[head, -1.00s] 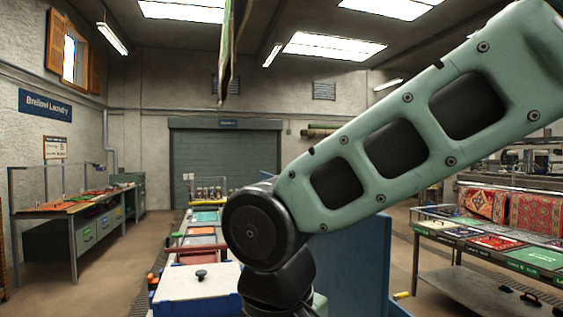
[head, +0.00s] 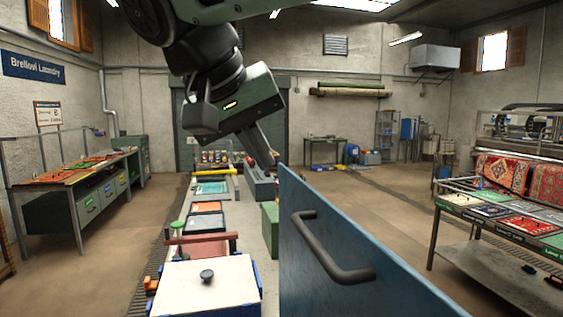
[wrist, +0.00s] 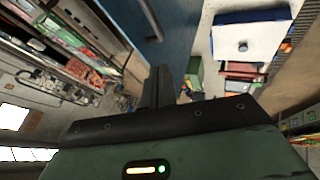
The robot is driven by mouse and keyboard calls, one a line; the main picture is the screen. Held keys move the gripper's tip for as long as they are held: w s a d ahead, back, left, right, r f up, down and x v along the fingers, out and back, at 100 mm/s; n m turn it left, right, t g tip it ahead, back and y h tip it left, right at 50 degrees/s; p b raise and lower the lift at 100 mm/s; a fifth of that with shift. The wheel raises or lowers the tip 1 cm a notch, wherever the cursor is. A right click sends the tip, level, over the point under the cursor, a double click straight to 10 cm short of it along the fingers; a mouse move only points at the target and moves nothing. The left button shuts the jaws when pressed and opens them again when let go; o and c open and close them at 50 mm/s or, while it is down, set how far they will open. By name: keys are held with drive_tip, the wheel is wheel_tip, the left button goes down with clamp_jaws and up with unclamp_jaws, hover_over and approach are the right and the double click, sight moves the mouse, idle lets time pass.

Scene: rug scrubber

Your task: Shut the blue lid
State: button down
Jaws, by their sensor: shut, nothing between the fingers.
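The blue lid (head: 345,250) is a large flat panel in the right foreground of the head view, standing steeply upright. A dark bar handle (head: 325,250) is on its face. Its lower part and hinge are out of frame. My gripper (head: 266,160) is in the upper middle of the head view, pointing down and slightly right. It appears above and left of the lid's top edge, apart from the handle. In the wrist view my gripper (wrist: 160,75) is shut and empty.
A white-topped box (head: 230,275) with a dark knob stands left of the lid. Behind it a long bench carries a red item (head: 200,245), trays and a green box (head: 270,230). A table with rugs (head: 500,172) stands at right. Open floor lies between.

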drive_tip(key=b+x, duration=0.2)
drive_tip(key=x, duration=0.1)
drive_tip(key=d+b+x, duration=0.1)
drive_tip(key=b+x, duration=0.2)
drive_tip(key=d+r+b+x, duration=0.1)
drive_tip(key=b+x, duration=0.1)
drive_tip(key=x, duration=0.2)
drive_tip(key=shift+d+f, duration=0.1)
drive_tip(key=shift+f, duration=0.05)
drive_tip(key=shift+w+d+b, duration=0.25)
drive_tip(key=shift+d+b, duration=0.15)
drive_tip(key=shift+d, duration=0.25)
